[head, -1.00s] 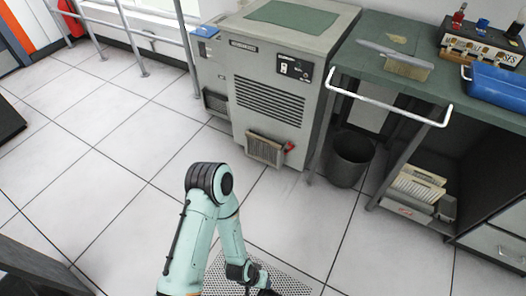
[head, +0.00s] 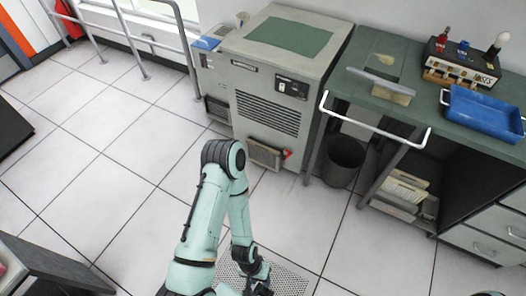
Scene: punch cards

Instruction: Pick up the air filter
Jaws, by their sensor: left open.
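The air filter (head: 264,155) appears to be the framed, ribbed grey-beige panel at the foot of the grey machine (head: 228,72), leaning slightly outward. A small red part (head: 287,154) shows at its right end. My left gripper (head: 262,289) is low at the bottom edge, over a perforated floor tile, well short of the filter. It is open and partly cut off by the frame. My right gripper does not show.
A black bin (head: 343,160) stands right of the machine, under a green-topped desk (head: 380,106) with a white rail (head: 372,125). A blue tray (head: 484,113) lies on it. Grey railings (head: 130,40) stand at the back left.

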